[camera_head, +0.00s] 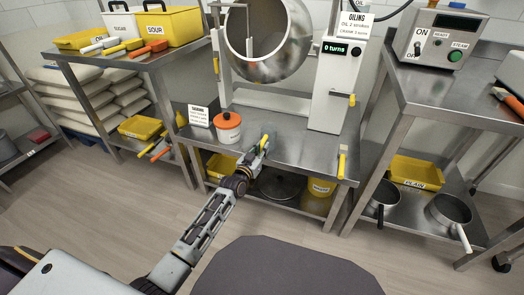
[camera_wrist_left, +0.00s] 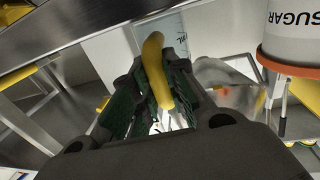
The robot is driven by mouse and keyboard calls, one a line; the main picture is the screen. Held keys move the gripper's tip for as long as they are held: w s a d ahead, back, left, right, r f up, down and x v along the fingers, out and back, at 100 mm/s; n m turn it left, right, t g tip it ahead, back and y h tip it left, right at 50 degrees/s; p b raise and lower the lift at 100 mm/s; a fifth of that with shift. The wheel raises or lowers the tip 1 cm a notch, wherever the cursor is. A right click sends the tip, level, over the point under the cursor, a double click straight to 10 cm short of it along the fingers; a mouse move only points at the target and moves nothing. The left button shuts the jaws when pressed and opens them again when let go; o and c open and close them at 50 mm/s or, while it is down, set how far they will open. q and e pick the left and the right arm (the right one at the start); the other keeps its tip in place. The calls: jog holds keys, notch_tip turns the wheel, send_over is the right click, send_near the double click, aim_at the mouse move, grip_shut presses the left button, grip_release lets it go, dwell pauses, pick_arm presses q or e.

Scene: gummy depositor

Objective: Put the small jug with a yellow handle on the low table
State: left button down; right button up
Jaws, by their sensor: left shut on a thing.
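My left gripper (camera_head: 260,150) is shut on the yellow handle of the small jug (camera_head: 264,141), at the front edge of the middle table. In the left wrist view the yellow handle (camera_wrist_left: 156,70) stands between the dark finger pads. A pale, see-through surface with small print behind it looks like the jug's body; most of it is hidden by the fingers. The middle metal table (camera_head: 290,150) is lower than the tables on either side. I cannot tell whether the jug touches it. My right gripper is not in view.
On the middle table stand a white tub with an orange lid (camera_head: 228,128), a sign (camera_head: 199,115), a big steel drum (camera_head: 268,40) and a white control column (camera_head: 333,85). Its front middle is bare. Yellow bins and a dark round pan sit on the shelf below.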

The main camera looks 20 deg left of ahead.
pick_arm(q)
jog(key=shift+f, duration=0.1)
jog(key=c, duration=1.4)
grip_release()
jog(key=shift+c, duration=0.2)
jog(key=s+a+p, duration=0.1)
jog(key=s+p, duration=0.3)
jog(key=s, duration=0.7)
jog(key=shift+s+a, duration=0.4)
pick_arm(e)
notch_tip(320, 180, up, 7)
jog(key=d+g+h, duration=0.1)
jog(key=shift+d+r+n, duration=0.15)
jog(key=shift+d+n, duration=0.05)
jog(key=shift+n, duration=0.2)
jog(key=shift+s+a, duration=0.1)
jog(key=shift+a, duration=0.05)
